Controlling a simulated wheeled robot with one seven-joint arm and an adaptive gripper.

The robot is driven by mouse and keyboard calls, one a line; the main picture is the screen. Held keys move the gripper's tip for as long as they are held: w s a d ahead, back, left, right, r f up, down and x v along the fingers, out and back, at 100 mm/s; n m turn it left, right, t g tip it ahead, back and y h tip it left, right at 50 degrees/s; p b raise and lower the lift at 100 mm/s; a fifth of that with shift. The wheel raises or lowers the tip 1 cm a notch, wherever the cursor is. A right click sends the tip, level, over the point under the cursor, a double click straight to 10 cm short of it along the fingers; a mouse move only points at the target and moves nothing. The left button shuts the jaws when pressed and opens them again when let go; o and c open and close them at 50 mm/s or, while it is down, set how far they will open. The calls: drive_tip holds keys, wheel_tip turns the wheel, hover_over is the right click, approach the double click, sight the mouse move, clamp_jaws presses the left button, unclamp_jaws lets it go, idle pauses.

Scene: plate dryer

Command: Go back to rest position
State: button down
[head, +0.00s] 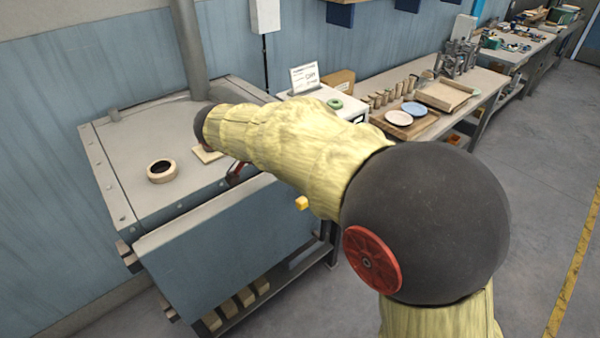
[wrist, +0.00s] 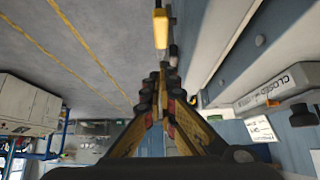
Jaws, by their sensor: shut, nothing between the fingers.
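My gripper (wrist: 167,72) is shut, its two fingers meeting at the tips with nothing between them in the wrist view. In the head view my arm reaches over the plate dryer (head: 110,165), and the gripper is mostly hidden; a small dark red part near the dryer's front top edge may belong to it. The dryer is a blue-grey cabinet with a pale top and a broad front panel (head: 215,250). A small yellow piece (head: 302,202) shows beside my arm. A yellow piece (wrist: 161,28) also appears beyond the fingertips in the wrist view, apart from them.
A tape-like ring (head: 162,171) lies on the dryer top. A pipe (head: 188,50) rises behind it. Grey floor (head: 545,190) is open at right, with a yellow line.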

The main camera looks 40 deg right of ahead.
drive_tip(key=shift+a+r, duration=0.25)
drive_tip(key=shift+a, duration=0.1)
idle(0.4)
drive_tip(key=s+a+f+n+y, duration=0.4)
drive_tip(key=s+a+f+n, duration=0.3)
drive_tip(key=n, duration=0.5)
drive_tip(key=s+a+r+n+t+y, duration=0.2)
drive_tip(key=s+a+r, duration=0.1)
drive_tip(key=s, duration=0.3)
drive_tip(key=s+a+r+n+t+y, duration=0.2)
drive_tip(key=s+a+r+n+t, duration=0.1)
drive_tip(key=s+a, duration=0.3)
drive_tip(key=shift+s+r, duration=0.25)
drive_tip(key=shift+s, duration=0.4)
